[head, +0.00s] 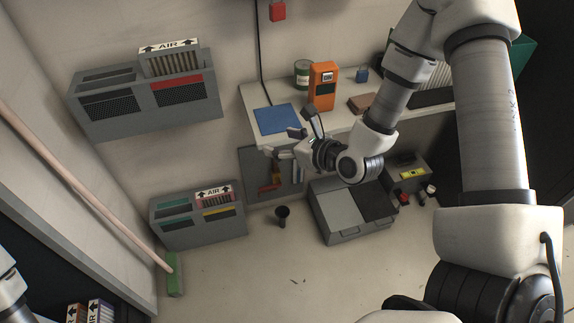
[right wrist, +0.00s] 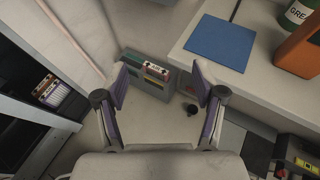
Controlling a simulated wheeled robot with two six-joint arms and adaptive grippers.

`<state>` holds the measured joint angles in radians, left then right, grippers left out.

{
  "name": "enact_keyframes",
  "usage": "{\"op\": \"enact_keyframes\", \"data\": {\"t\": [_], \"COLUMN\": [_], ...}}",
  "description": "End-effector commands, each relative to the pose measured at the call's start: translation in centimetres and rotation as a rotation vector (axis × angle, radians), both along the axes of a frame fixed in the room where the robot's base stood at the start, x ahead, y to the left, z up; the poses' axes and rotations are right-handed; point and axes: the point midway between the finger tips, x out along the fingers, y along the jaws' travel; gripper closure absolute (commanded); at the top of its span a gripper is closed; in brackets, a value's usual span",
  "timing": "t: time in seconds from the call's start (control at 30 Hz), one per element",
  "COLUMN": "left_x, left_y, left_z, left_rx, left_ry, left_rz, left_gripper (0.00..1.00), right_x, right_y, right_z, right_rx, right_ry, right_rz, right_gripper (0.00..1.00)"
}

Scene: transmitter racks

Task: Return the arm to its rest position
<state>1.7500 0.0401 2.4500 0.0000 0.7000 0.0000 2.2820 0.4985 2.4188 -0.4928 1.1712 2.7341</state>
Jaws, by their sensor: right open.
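My right arm reaches in from the upper right in the head view. My right gripper (head: 303,126) is in front of the white bench, near the blue mat (head: 277,119). In the right wrist view the right gripper (right wrist: 161,86) has its two purple-padded fingers wide apart with nothing between them. Beyond the fingers, a grey lower rack (right wrist: 143,77) shows near the floor. Only a small piece of my left arm shows at the lower left edge of the head view; its gripper is out of frame.
The bench (head: 250,97) holds an orange device (head: 323,88), a green can (head: 302,72) and a brown block (head: 362,103). A grey case (head: 349,232) stands below. A wall rack (head: 147,120) and broom (head: 85,190) are at left. Floor at centre is mostly clear.

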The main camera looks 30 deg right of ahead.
Motion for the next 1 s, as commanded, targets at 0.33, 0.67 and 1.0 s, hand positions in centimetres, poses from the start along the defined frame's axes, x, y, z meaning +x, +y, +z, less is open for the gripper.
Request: {"op": "enact_keyframes", "data": {"t": [0.33, 0.67, 1.0], "left_x": [0.0, 0.0, 0.0], "left_y": [0.0, 0.0, 0.0], "left_z": [-1.0, -0.2, 0.4], "left_rx": [0.0, 0.0, 0.0], "left_ry": [0.0, 0.0, 0.0], "left_rz": [0.0, 0.0, 0.0], "left_gripper": [0.23, 0.23, 0.23], "right_x": [-0.6, -5.5, -18.8], "right_y": [1.1, 3.7, 4.3], "right_z": [-1.9, -10.1, -22.1], "right_rx": [0.002, -0.075, -0.921], "right_ry": [0.001, 0.222, 0.44], "right_rz": [0.032, 0.118, 0.876], "right_gripper": [0.31, 0.31, 0.31]}}
